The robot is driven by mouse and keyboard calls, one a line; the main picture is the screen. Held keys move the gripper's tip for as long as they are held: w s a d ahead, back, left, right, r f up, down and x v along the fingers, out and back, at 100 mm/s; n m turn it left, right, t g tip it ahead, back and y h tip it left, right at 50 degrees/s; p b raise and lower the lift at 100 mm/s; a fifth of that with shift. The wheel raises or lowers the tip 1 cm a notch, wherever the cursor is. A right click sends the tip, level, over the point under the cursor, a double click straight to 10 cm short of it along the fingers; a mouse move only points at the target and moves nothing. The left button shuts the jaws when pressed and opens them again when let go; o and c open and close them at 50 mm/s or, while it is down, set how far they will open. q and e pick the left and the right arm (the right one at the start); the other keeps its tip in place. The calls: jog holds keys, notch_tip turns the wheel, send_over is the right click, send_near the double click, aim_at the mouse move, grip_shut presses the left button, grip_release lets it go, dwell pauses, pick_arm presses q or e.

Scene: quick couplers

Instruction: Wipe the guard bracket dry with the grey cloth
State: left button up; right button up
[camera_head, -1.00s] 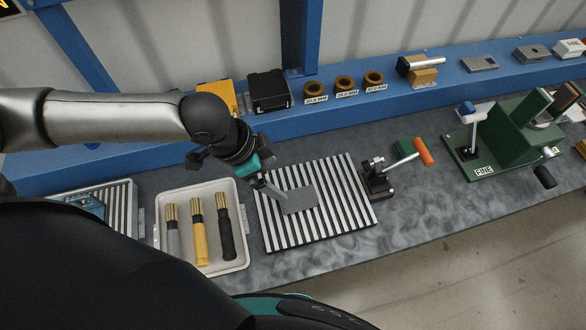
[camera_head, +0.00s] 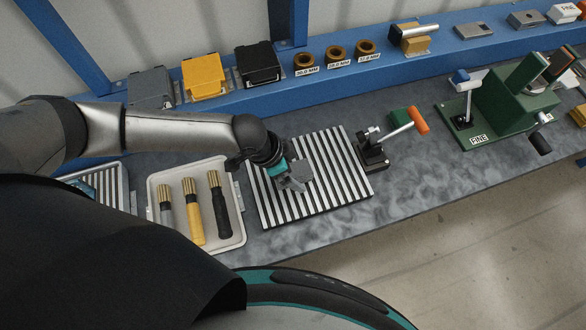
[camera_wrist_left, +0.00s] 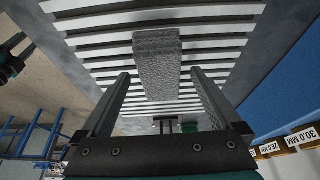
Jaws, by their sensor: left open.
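The grey cloth (camera_wrist_left: 158,62) looks like a thick, rough-textured folded strip. It lies on the black-and-white slatted plate (camera_head: 345,180). My left gripper (camera_head: 295,184) is low over that plate, at the cloth, and covers part of it in the head view. In the left wrist view its two fingers (camera_wrist_left: 158,95) are apart, with the cloth ahead between them, and nothing is gripped. I cannot pick out the guard bracket with certainty; a bluish part in the slatted tray (camera_head: 122,190) at far left is mostly hidden by my arm. My right gripper does not show.
A pale tray (camera_head: 238,232) with several brushes stands left of the plate. A toggle clamp with an orange handle (camera_head: 419,121) stands right of it. A green fixture (camera_head: 500,110) is farther right. Bins and labelled rings (camera_head: 335,54) line the blue shelf. The bench front right is clear.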

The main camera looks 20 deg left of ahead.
pick_arm(q)
jog(key=shift+d+f, duration=0.1)
jog(key=shift+f, duration=0.15)
jog(key=shift+c, duration=0.3)
jog(key=c, duration=1.3)
jog(key=o, duration=1.4)
jog(key=shift+c, duration=0.2)
jog(key=shift+r, duration=0.15)
jog(key=shift+r+p, duration=0.8)
jog(key=shift+p, duration=0.3)
jog(key=c, duration=1.5)
